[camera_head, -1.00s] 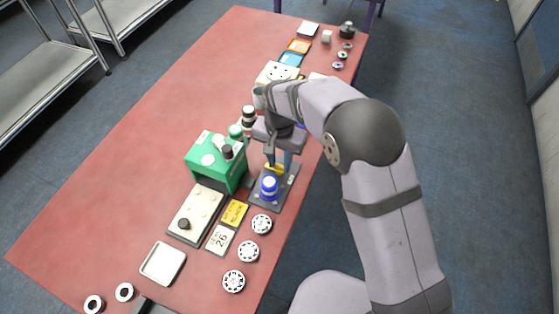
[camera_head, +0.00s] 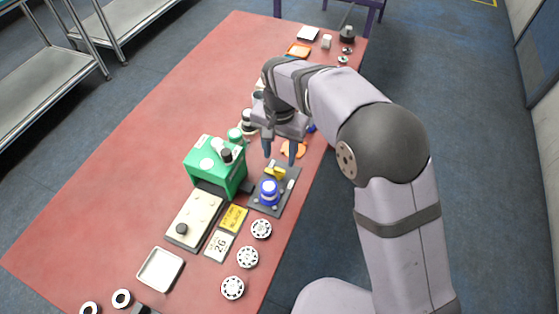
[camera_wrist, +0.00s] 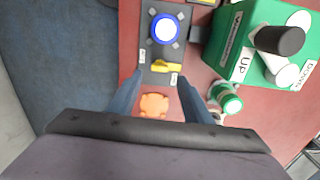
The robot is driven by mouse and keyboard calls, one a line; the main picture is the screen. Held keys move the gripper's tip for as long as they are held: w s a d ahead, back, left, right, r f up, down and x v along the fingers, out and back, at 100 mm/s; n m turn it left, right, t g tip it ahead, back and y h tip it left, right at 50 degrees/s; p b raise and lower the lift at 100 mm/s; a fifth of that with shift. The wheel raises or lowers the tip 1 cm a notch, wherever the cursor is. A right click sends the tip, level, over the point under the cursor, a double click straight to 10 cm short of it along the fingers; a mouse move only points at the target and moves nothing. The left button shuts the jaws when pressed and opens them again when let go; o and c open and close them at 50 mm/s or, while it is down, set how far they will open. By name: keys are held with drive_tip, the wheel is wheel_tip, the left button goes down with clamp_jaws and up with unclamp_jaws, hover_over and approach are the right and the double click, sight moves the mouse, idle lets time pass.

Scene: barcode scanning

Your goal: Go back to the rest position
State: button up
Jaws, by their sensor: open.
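My gripper (camera_head: 280,158) is open and empty above the red table (camera_head: 150,150), with its two fingers pointing down and spread apart. In the wrist view its fingers (camera_wrist: 160,90) stand on either side of an orange piece (camera_wrist: 154,105) lying below. The orange piece also shows in the head view (camera_head: 297,150), just right of the fingers. A dark plate (camera_head: 284,192) with a blue-and-white round item (camera_head: 269,191) and a yellow piece (camera_head: 275,171) lies nearer the camera than the fingers. My arm hides part of the table behind it.
A green box-shaped stand (camera_head: 212,165) with white and black tops stands left of the plate. A cream board (camera_head: 195,215), a number card (camera_head: 219,246), a white tray (camera_head: 160,269) and several round discs (camera_head: 247,257) lie nearer. The table's left side is clear.

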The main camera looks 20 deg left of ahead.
drive_tip(key=shift+r, duration=0.7)
drive_tip(key=d+r, duration=0.2)
drive_tip(key=d, duration=1.6)
drive_tip(key=s+d+f+p, duration=0.1)
drive_tip(key=s+d+f, duration=0.1)
drive_tip(key=s+d, duration=1.1)
drive_tip(key=d, duration=0.3)
drive_tip(key=shift+d+p, duration=0.3)
drive_tip(key=shift+p, duration=0.05)
